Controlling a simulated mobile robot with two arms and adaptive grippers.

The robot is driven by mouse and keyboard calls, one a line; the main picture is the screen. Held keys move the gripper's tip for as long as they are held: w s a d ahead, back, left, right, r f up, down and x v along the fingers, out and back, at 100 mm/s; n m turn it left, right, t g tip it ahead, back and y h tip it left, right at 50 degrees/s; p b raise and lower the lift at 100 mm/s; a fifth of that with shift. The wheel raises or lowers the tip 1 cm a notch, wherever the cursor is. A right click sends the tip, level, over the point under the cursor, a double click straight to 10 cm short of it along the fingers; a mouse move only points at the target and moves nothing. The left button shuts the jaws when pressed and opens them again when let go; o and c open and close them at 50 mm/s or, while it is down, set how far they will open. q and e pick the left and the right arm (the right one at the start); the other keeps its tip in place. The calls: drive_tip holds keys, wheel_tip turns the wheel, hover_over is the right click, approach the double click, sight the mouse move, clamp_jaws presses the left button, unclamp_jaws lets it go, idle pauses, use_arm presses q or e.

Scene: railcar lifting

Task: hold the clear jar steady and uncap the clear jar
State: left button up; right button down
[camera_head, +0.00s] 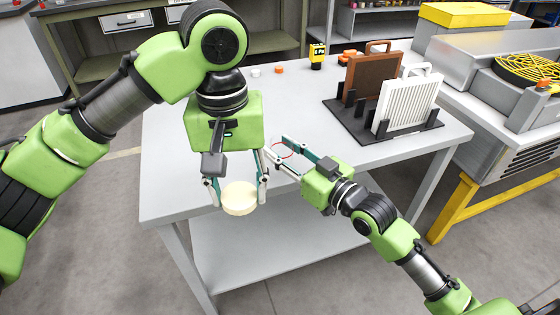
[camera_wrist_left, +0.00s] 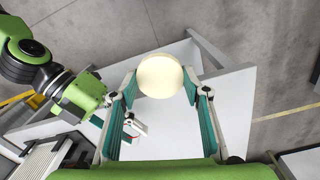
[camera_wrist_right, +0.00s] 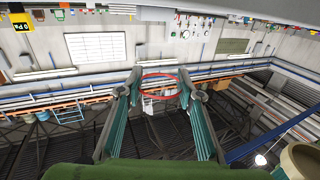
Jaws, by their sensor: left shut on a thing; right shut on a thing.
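The clear jar (camera_head: 240,200) shows as a short cream-coloured cylinder with a pale round face, its clear wall hard to make out. My left gripper (camera_head: 238,192) points down with one finger on each side of it. The jar also shows between the fingertips in the left wrist view (camera_wrist_left: 160,76). My right gripper (camera_head: 278,146) is up and right of the jar, shut on a thin see-through round piece with a red rim, which looks like the lid (camera_wrist_right: 160,75). The lid is apart from the jar. The jar also shows at the lower right of the right wrist view (camera_wrist_right: 302,160).
The grey table (camera_head: 175,160) lies behind and below the grippers, and the jar overlaps its front edge. A black rack (camera_head: 375,125) with a brown panel and a white panel stands at the back right. A yellow device (camera_head: 317,55) and small orange and white pieces lie farther back.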

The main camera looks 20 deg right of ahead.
drive_tip(key=shift+w+a+f+b, duration=0.1)
drive_tip(key=shift+f+b, duration=0.05)
drive_tip(key=shift+f, duration=0.8)
drive_tip(key=shift+w+a+f+b, duration=0.1)
drive_tip(key=shift+f+b, duration=0.05)
drive_tip(key=shift+f, duration=0.75)
drive_tip(key=shift+f, duration=0.1)
drive_tip(key=c, duration=1.4)
unclamp_jaws()
drive_tip(key=shift+f, duration=0.1)
drive_tip(key=shift+c, duration=0.2)
drive_tip(key=shift+s+d, duration=0.1)
